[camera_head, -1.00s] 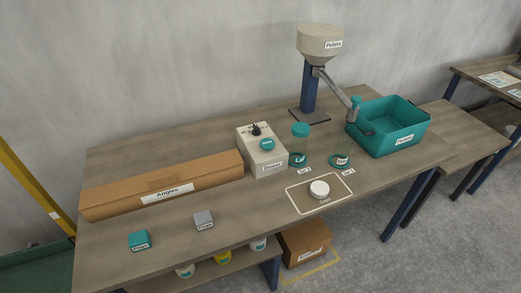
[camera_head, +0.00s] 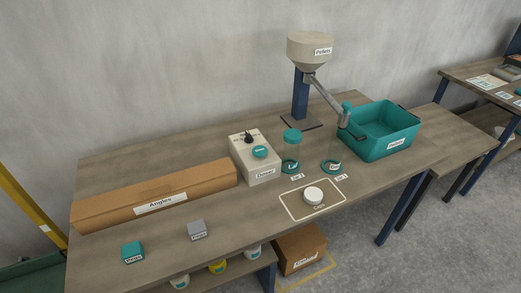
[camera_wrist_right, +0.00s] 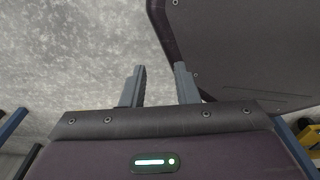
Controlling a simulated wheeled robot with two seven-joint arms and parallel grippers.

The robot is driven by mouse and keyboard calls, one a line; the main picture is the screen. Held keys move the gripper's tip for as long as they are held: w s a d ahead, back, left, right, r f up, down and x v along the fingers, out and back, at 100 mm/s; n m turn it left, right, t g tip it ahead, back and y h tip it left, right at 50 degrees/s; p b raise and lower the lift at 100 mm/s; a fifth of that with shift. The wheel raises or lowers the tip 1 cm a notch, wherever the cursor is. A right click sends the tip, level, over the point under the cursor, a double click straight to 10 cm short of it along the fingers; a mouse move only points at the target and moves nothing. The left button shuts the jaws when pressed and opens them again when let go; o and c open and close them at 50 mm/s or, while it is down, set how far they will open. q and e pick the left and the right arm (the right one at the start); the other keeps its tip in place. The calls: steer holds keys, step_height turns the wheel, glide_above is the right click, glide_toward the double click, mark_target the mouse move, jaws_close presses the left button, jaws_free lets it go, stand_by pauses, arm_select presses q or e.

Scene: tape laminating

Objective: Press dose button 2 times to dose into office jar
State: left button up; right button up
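The doser box (camera_head: 262,172) is beige and stands mid-table, with a teal button (camera_head: 260,152) and a black knob (camera_head: 248,138) on top. To its right are two clear jars with teal label bands: one jar (camera_head: 292,150) has a teal lid, and the other jar (camera_head: 334,160) looks open, under the pellet chute side. Their label texts are too small to read surely, so I cannot tell which is the office jar. My right gripper (camera_wrist_right: 160,86) shows in the right wrist view with its two fingers apart and nothing between them. My left gripper is not in view.
A hopper (camera_head: 310,48) marked Pellets stands on a blue post with a grey chute. A teal bin (camera_head: 372,150) is at right. A white cap (camera_head: 313,195) lies in an outlined area. A long cardboard box (camera_head: 120,207), a teal block (camera_head: 132,252) and a grey block (camera_head: 197,230) are at left.

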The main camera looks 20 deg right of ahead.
jaws_close()
stand_by(1.4)
